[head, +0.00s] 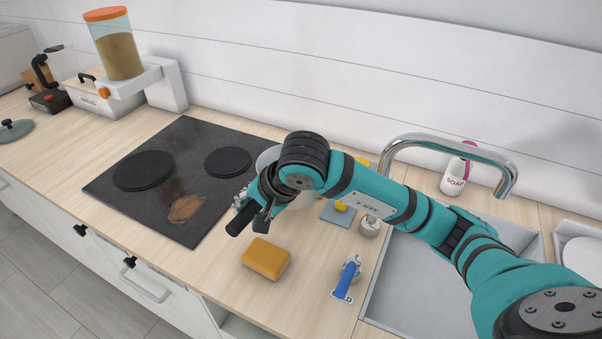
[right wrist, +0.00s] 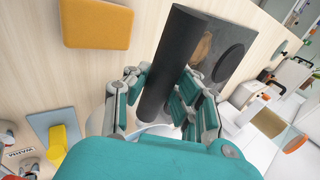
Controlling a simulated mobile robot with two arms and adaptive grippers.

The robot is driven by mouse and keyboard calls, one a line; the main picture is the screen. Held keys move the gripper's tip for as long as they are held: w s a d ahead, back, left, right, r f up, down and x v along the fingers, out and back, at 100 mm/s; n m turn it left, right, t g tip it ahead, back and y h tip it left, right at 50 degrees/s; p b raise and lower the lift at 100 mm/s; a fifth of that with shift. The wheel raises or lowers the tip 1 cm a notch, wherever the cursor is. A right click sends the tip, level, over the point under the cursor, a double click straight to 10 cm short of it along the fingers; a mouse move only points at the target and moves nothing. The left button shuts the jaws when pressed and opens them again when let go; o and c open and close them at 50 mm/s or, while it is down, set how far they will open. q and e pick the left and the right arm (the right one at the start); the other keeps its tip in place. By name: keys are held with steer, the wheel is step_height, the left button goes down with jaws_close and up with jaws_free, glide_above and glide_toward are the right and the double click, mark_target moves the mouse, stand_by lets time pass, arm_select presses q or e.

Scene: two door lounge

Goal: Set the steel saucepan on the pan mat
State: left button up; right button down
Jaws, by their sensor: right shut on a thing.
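The steel saucepan (head: 268,160) stands at the right edge of the cooktop, mostly hidden behind my right arm. Its black handle (head: 240,226) points toward the front of the counter. My right gripper (head: 256,203) is shut on this handle. In the right wrist view, the dark handle (right wrist: 172,60) runs between the fingers of my right gripper (right wrist: 163,98), and a bit of the pale pan shows below. I cannot pick out the pan mat for certain. A small blue-grey slab (head: 338,215) with a yellow piece lies right of the pan. My left gripper is not in view.
An orange sponge (head: 266,259) and a blue-handled tool (head: 347,278) lie in front. The sink (head: 400,282) with its tall faucet (head: 450,145) is at right. The black cooktop (head: 190,140) has a brown stain and two free burners. Bare wood lies around the sponge.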

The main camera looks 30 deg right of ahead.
steer(key=w+d+p, duration=0.1)
steer(key=w+d, duration=0.2)
steer(key=shift+w+d, duration=0.2)
steer(key=w+d+p, duration=0.2)
steer(key=w+d, duration=0.2)
steer(key=d, duration=0.1)
steer(key=shift+w+d+f+p, duration=0.15)
steer(key=shift+w+f+p, duration=0.15)
steer(key=shift+f+p, duration=0.1)
steer(key=shift+w+d+f, duration=0.1)
steer(key=shift+w+d, duration=0.25)
steer(key=shift+w, duration=0.05)
steer(key=shift+w+d+f+p, duration=0.15)
steer(key=shift+w+d+p, duration=0.1)
steer(key=shift+p, duration=0.25)
step_height(320, 180, down, 2)
steer(key=shift+s+f+p, duration=0.1)
steer(key=shift+f+p, duration=0.1)
steer(key=shift+p, duration=0.45)
steer(key=shift+f, duration=0.45)
steer(key=c, duration=1.1)
jaws_free()
steer(key=shift+f, duration=0.1)
steer(key=shift+c, duration=0.2)
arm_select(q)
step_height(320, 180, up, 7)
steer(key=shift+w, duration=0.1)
